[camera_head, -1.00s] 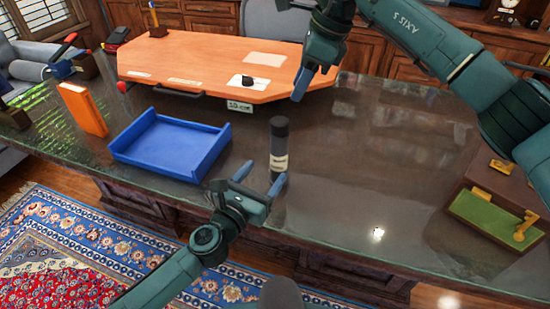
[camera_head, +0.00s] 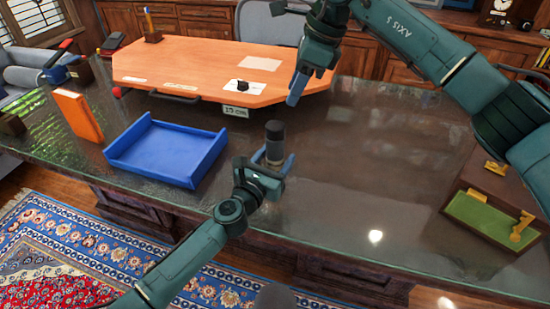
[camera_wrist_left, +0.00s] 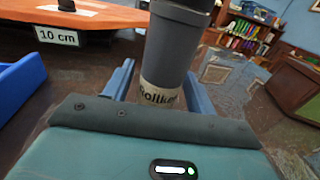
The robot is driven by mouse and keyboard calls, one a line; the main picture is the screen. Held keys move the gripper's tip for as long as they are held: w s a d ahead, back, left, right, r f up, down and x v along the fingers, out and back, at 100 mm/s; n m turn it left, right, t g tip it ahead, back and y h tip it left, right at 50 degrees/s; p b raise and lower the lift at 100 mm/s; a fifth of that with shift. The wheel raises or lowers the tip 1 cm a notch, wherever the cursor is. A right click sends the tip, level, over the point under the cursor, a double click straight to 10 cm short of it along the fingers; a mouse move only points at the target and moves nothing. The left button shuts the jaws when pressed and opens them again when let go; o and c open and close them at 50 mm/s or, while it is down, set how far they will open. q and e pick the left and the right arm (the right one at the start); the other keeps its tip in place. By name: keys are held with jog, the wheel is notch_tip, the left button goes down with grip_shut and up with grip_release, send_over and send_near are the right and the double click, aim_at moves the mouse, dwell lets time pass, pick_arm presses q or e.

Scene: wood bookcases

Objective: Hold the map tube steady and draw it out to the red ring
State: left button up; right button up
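The map tube (camera_head: 275,145) is a dark grey cylinder with a darker cap and a pale lettered band. It stands upright on the dark glossy desk, and in the left wrist view the tube (camera_wrist_left: 172,50) fills the middle. My left gripper (camera_head: 274,158) is open, with its blue fingers on either side of the tube's lower part. In the left wrist view a gap shows between the left finger and the tube. My right gripper (camera_head: 300,86) hangs above the desk, up and right of the tube, seen from the side. No red ring is visible on the tube.
A blue open tray (camera_head: 160,175) lies left of the tube. An orange board (camera_head: 190,64) with a 10 cm label (camera_wrist_left: 58,36) lies behind it. The desk right of the tube is clear.

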pick_arm(q)
jog(key=c, duration=0.9)
pick_arm(e)
jog(key=shift+o, duration=1.4)
jog(key=shift+a+f, duration=0.1)
jog(key=shift+f, duration=0.25)
jog(key=shift+o, duration=1.2)
jog(key=f+y, duration=0.3)
jog(key=y, duration=0.1)
jog(key=f+m+y, duration=0.1)
jog(key=f, duration=0.1)
jog(key=shift+s+a+f+y, duration=0.15)
jog(key=shift+s+f+y, duration=0.2)
jog(key=shift+s+y, duration=0.05)
jog(key=m+t+y, duration=0.3)
jog(key=t+y, duration=0.3)
jog(key=t, duration=0.2)
send_near(284, 131)
jog(key=x, duration=1.2)
jog(key=shift+a, duration=0.1)
grip_shut()
